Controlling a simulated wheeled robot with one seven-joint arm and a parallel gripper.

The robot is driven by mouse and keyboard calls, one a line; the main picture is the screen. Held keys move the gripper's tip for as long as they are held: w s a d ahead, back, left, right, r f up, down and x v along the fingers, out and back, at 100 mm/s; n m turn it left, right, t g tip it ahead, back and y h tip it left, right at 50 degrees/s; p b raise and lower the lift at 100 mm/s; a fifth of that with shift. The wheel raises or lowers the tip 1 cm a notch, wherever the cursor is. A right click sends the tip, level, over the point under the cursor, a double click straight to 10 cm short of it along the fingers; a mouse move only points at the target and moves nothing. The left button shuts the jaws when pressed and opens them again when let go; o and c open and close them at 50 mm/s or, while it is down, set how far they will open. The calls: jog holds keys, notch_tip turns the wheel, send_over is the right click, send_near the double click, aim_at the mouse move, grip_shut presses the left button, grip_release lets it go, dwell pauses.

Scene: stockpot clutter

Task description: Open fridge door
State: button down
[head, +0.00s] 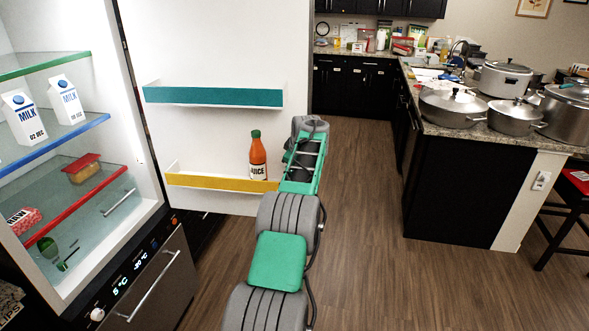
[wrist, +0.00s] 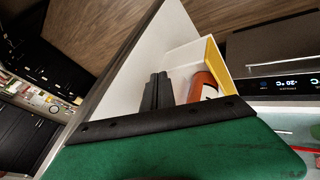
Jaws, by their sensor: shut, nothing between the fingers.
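The fridge door (head: 213,50) stands wide open in the head view, with its white inner face toward me. It bears a teal-edged shelf (head: 213,96) and a yellow-edged shelf (head: 215,183). The open fridge (head: 145,130) is at the left. My arm reaches forward to the door's free edge, and its far end hides part of that edge. In the wrist view, my gripper (wrist: 158,92) has its dark fingers together and empty, in front of the door's white inner face (wrist: 150,45) and beside the yellow-edged shelf. I cannot tell whether they touch the door.
A juice bottle (head: 258,157) stands on the lower door shelf, close to my arm. Milk cartons (head: 22,117) stand inside the fridge. A counter (head: 460,132) with several pots is at the right, with a stool (head: 575,190) beside it. The wooden floor between is clear.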

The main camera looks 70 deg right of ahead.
jog(key=s+a+r+m+b, duration=0.25)
jog(key=s+a+r, duration=0.25)
jog(key=r, duration=0.3)
jog(key=s+a+f+m+g+y, duration=0.1)
jog(key=s+a+f+m+y, duration=0.15)
jog(key=f, duration=0.55)
jog(key=s+a+f+m+g+y, duration=0.1)
jog(key=s+a+f+m, duration=0.2)
jog(key=f, duration=0.5)
jog(key=w+a+f+m+y, duration=0.15)
jog(key=a+f+m, duration=0.35)
jog(key=a, duration=0.7)
jog(key=w+a+n+g+y, duration=0.1)
jog(key=w+a+n, duration=0.35)
jog(key=a, duration=1.25)
jog(key=w+a+n+g, duration=0.1)
jog(key=w+a+n, duration=0.35)
jog(key=a, duration=1.35)
jog(key=w+a+r+n+t, duration=0.1)
jog(key=w+a+r+n, duration=0.2)
jog(key=a, duration=0.6)
jog(key=w+a+r+n+t, duration=0.2)
jog(key=w+a+r, duration=0.3)
jog(key=a, duration=0.3)
jog(key=shift+w+a+r+n, duration=0.15)
jog(key=shift+a+r+n, duration=0.15)
jog(key=shift+n, duration=0.4)
